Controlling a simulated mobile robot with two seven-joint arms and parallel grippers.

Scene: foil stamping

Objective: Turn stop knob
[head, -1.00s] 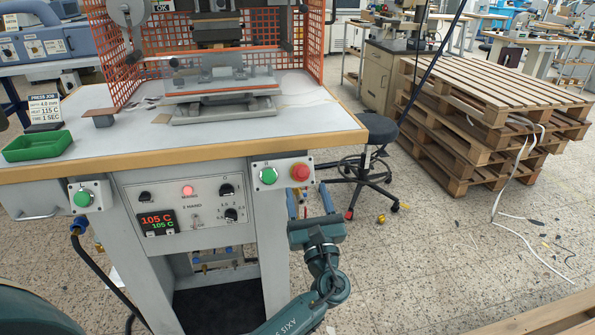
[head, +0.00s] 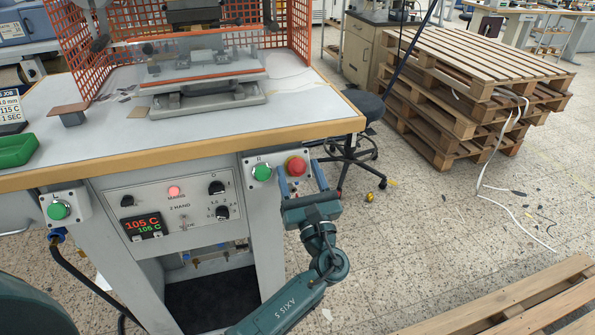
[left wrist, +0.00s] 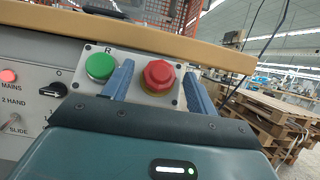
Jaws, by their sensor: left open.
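The red stop knob (head: 296,166) sits on a white plate at the right end of the press front, under the wooden table edge. It also shows in the left wrist view (left wrist: 159,75). A green button (head: 262,172) is left of it on the same plate, marked "R" in the left wrist view. My left gripper (head: 301,176) is open in front of the plate, its blue fingers on either side of the red knob. The left finger lies between the green button and the knob. I cannot tell whether either finger touches the knob. My right gripper is not in view.
The press panel (head: 168,208) has black selectors, a red lamp and a display reading 105 C. Another green button (head: 58,210) is at the left. Wooden pallets (head: 470,90) and a black stool (head: 365,105) stand to the right. The floor between is mostly clear.

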